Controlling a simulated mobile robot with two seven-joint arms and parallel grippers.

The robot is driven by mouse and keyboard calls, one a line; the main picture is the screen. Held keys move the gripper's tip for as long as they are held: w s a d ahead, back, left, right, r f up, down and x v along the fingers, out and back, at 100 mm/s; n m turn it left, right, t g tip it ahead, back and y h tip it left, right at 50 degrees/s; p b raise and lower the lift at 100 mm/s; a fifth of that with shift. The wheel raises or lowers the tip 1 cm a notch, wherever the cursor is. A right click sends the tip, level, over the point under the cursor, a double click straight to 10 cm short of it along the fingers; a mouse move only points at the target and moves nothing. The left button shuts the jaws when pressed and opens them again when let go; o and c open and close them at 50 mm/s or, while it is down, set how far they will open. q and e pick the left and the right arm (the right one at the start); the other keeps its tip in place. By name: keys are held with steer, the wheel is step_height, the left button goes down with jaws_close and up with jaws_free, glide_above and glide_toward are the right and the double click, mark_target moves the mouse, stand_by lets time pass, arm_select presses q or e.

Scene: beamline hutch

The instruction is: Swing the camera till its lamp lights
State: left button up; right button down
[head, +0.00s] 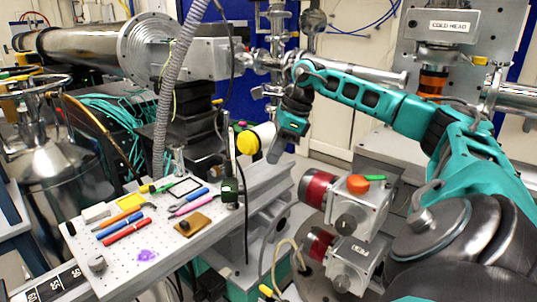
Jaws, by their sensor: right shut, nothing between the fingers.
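The camera (262,134) appears to be the short white cylinder with a yellow front cap, carried beside an upright post (229,170) at the back right edge of the perforated table. Small coloured spots show just above it, but I cannot tell whether one is its lamp or whether it is lit. My right gripper (273,153) hangs at the camera's right side, close to the white body. Its fingers are shut and hold nothing. I cannot tell whether they touch the camera. My left gripper is out of view.
A grey ribbed hose (170,90) hangs left of the post. Two grey boxes with red collars (358,205) stand below my right arm. A steel dewar (50,165) is at left.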

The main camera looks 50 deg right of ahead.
mark_target(238, 189)
steer(key=w+a+f, duration=0.4)
steer(key=w+f, duration=0.1)
steer(key=f, duration=0.2)
steer(key=shift+a+p, duration=0.25)
steer(key=shift+p, duration=0.15)
steer(key=shift+w, duration=0.1)
steer(key=shift+w+a+r+p, duration=0.15)
steer(key=shift+w+a+p, duration=0.1)
steer(key=shift+a+p, duration=0.15)
steer(key=shift+w, duration=0.15)
